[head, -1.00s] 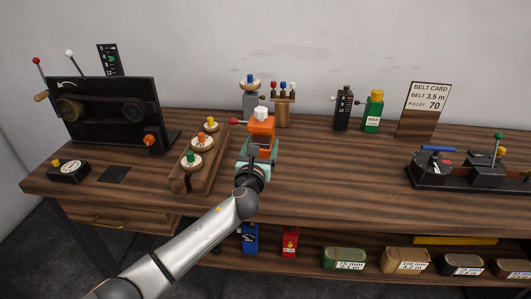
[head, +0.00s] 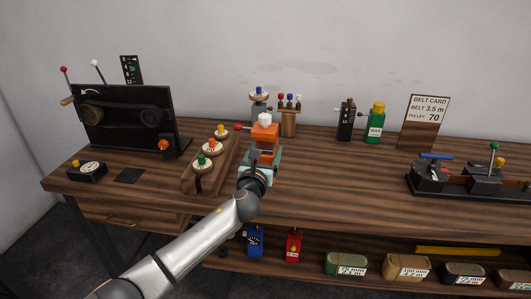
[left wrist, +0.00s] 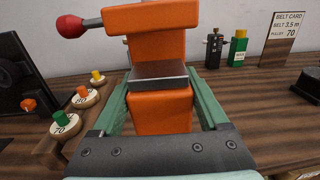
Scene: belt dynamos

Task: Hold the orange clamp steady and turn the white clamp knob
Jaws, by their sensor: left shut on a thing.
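The orange clamp (head: 264,135) stands upright on the workbench, right of the wooden pulley rack. Its white knob (head: 264,118) sits on top, and a red-ended handle (head: 239,127) sticks out to its left. My left gripper (head: 262,158) is shut on the clamp's lower body. In the left wrist view the green fingers lie along both sides of the orange clamp (left wrist: 160,112), below a grey plate. The red handle end (left wrist: 70,27) shows at the upper left there. The white knob is out of the left wrist view. My right gripper is not in view.
The wooden rack (head: 200,183) with several labelled pulleys is close to the left. A black belt machine (head: 125,118) stands at the far left. Behind the clamp are a peg stand (head: 288,123), a black device (head: 346,120) and a green bottle (head: 375,125).

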